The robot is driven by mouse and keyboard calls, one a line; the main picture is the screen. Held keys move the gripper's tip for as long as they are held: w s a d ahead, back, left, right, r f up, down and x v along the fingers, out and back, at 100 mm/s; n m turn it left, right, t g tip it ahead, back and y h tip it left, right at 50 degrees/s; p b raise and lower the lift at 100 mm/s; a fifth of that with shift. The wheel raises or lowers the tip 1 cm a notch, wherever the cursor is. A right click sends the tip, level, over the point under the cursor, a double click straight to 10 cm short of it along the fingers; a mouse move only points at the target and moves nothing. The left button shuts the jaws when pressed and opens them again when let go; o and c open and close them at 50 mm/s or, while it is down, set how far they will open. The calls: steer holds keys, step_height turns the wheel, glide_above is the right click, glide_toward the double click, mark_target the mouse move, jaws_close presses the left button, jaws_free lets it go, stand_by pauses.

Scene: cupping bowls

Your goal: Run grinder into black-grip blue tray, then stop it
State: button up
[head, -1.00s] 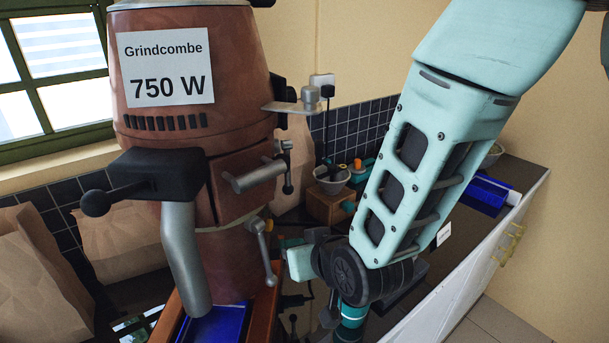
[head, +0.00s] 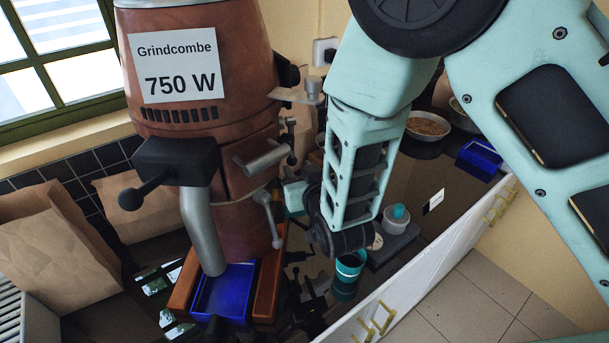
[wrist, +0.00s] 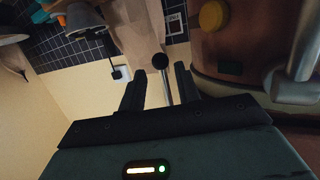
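The brown grinder (head: 205,130), labelled "Grindcombe 750 W", stands at left with a grey spout (head: 200,230) pointing down. A blue tray (head: 225,292) sits under the spout between wooden rails; its inside looks empty, and a dark grip seems to show at its front. My gripper is beside the grinder's right side in the head view, its fingers hidden there. In the wrist view my gripper (wrist: 160,72) is open, with a metal lever ending in a black ball knob (wrist: 161,63) between the fingers. Whether either finger touches the lever I cannot tell.
Another blue tray (head: 480,158) lies at the back right near bowls (head: 427,124). A teal cup (head: 348,270) and a small scale-like stand (head: 395,236) are right of the grinder. Paper bags (head: 55,245) stand at left. The floor at right is clear.

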mark_target(294, 163)
steer(key=x, duration=0.4)
steer(key=c, duration=0.4)
steer(key=shift+s, duration=0.1)
steer(key=shift+c, duration=0.5)
steer(key=shift+b+v, duration=0.35)
steer(key=shift+v, duration=1.25)
steer(key=shift+r+v, duration=0.15)
steer(key=shift+v, duration=0.6)
steer(key=shift+r+v, duration=0.15)
steer(key=shift+v, duration=0.65)
